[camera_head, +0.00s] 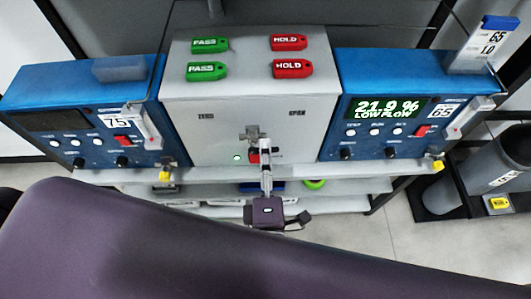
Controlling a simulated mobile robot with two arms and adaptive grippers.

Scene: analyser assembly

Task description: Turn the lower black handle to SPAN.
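The grey central cabinet (215,143) carries a ZERO label (206,116) at the left and a SPAN label (297,114) at the right of its front. Between and a little below them is a small dark fitting (250,132); I cannot tell whether it is the handle or part of my gripper. My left gripper (265,152) is in front of the lower middle of this cabinet, its body below the cabinet's front edge. It covers part of a red piece there. The finger gap and any contact are too small to tell. My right gripper is not in view.
Blue analysers stand left (85,115) and right (390,100) of the cabinet; the right display (388,108) reads 21.9 % LOW FLOW. Green PASS tags (207,71) and red HOLD tags (292,69) lie on top. A grey cylinder (475,188) stands right. My purple arm crosses the foreground.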

